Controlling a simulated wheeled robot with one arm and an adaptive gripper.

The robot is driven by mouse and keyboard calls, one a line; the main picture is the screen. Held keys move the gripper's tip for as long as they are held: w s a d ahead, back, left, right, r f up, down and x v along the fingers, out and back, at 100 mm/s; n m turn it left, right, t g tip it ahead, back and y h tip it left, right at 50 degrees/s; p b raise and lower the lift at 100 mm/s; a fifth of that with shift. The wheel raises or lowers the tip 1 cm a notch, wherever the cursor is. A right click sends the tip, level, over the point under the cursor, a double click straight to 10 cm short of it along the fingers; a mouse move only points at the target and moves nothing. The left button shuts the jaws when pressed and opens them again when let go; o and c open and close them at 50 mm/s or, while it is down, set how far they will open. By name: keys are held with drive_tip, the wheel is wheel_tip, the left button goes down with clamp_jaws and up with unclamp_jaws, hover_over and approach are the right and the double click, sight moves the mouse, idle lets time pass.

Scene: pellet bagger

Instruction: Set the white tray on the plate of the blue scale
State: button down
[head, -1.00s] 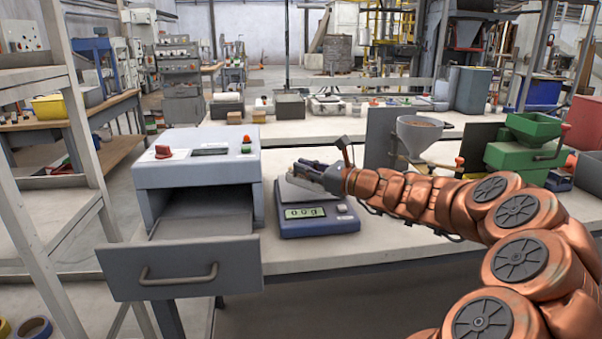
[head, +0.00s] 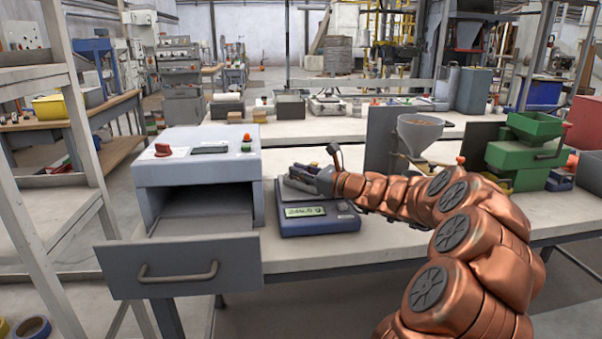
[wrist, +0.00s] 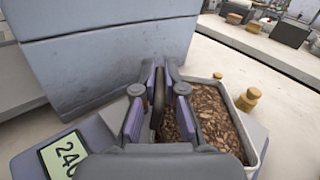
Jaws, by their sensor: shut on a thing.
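The blue scale (head: 318,225) stands on the bench in the head view, and its lit display (head: 305,211) shows a reading of about 246 g. The display shows partly in the wrist view (wrist: 62,155). The white tray (wrist: 262,140), filled with brown pellets, is low over the scale in the wrist view; the reading fits it pressing on the plate. My gripper (wrist: 160,88) is shut on the tray's near-left wall, and its fingers cover part of the tray. In the head view my gripper (head: 303,176) is over the scale plate and hides most of the tray.
A grey machine (head: 195,165) with its front drawer (head: 180,270) pulled out stands left of the scale; its side wall is close to my gripper in the wrist view. Brass weights (wrist: 246,99) stand beyond the tray. A hopper (head: 418,135) and a green machine (head: 525,155) stand to the right.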

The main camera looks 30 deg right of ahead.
drive_tip(key=c, duration=1.2)
unclamp_jaws()
drive_tip(key=shift+c, duration=0.2)
drive_tip(key=shift+s+d, duration=0.1)
drive_tip(key=v, duration=1.1)
drive_tip(key=shift+s+d+p, duration=0.1)
drive_tip(key=shift+s+p, duration=0.25)
drive_tip(key=shift+s, duration=0.05)
